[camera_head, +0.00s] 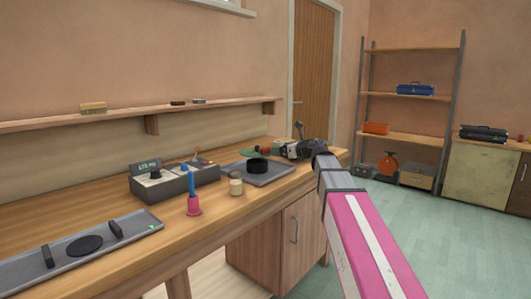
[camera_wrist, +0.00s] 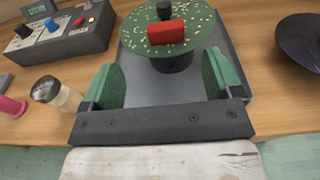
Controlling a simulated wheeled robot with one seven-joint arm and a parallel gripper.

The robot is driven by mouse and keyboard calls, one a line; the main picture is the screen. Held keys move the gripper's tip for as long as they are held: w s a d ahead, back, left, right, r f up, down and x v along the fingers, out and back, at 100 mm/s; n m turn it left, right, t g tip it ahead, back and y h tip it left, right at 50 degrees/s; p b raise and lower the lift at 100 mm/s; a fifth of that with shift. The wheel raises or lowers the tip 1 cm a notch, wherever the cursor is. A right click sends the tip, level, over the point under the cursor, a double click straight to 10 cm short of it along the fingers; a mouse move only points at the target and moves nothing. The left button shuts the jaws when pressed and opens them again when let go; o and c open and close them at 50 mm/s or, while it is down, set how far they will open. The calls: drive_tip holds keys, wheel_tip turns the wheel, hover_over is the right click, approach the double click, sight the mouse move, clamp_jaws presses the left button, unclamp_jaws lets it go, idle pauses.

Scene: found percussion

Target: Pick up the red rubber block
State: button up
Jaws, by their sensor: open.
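The red rubber block (camera_wrist: 166,32) lies on a green speckled disc (camera_wrist: 190,46) in the upper middle of the wrist view. The disc sits on a black round support (camera_wrist: 176,62) over a grey tray (camera_wrist: 150,88). My gripper (camera_wrist: 160,76) is open and empty, with its green pads apart at the near side of the disc. The block is beyond the fingertips, roughly centred between them and not touched. In the head view the red block (camera_head: 265,150) is small, beside my gripper at the far part of the workbench.
A small dark knob (camera_wrist: 164,9) stands just behind the block. A dark dish (camera_wrist: 302,38) is at right. A wall shelf (camera_head: 210,109) runs above the bench.

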sight(267, 148)
drive_tip(key=x, duration=0.5)
drive_tip(key=shift+w, duration=0.1)
drive_tip(key=x, duration=0.4)
drive_tip(key=shift+w+d, duration=0.2)
drive_tip(key=shift+w+a+f, duration=0.15)
drive_tip(key=shift+w+a, duration=0.1)
drive_tip(key=shift+a, duration=0.2)
drive_tip(key=c, duration=1)
